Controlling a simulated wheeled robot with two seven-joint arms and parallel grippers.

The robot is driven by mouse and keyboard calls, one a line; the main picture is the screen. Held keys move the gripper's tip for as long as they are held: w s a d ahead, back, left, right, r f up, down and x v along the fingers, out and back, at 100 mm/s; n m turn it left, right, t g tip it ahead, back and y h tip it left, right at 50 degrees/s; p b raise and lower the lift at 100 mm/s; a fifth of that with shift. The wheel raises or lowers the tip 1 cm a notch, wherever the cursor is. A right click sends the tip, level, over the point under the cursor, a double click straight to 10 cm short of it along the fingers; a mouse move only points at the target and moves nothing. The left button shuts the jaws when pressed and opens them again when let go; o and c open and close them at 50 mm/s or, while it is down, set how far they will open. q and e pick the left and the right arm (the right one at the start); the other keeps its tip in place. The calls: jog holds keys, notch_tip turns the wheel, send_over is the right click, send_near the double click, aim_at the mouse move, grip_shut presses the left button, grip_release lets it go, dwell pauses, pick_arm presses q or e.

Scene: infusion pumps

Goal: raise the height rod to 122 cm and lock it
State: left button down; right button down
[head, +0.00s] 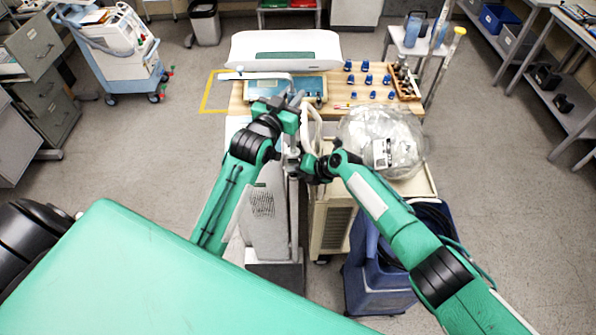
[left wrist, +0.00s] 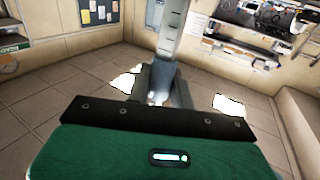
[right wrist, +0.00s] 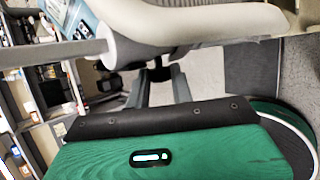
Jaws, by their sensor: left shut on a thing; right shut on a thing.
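The height rod is a slim upright grey rod, seen nearly end-on and partly hidden by my grippers in the head view. In the left wrist view the rod (left wrist: 172,30) carries scale marks and runs down between my fingers. My left gripper (head: 297,103) is shut on its upper part; its fingers also show in the left wrist view (left wrist: 163,90). My right gripper (head: 298,160) is lower, shut at the column. In the right wrist view its fingers (right wrist: 160,85) close near a pale collar (right wrist: 122,48) around a grey rod (right wrist: 55,54); what they grip is partly hidden. The height reading is not legible.
A wooden bench (head: 345,108) with a blue-and-white device (head: 288,90) and several blue knobs lies beyond. A clear plastic-wrapped item (head: 383,140) sits on a cart right of the grippers. A blue bin (head: 378,275) stands below my right arm. Open floor lies left.

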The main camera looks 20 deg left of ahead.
jog(key=c, duration=1.2)
grip_release()
jog(key=shift+d, duration=0.1)
jog(key=v, duration=1.1)
jog(key=shift+d+r, duration=0.3)
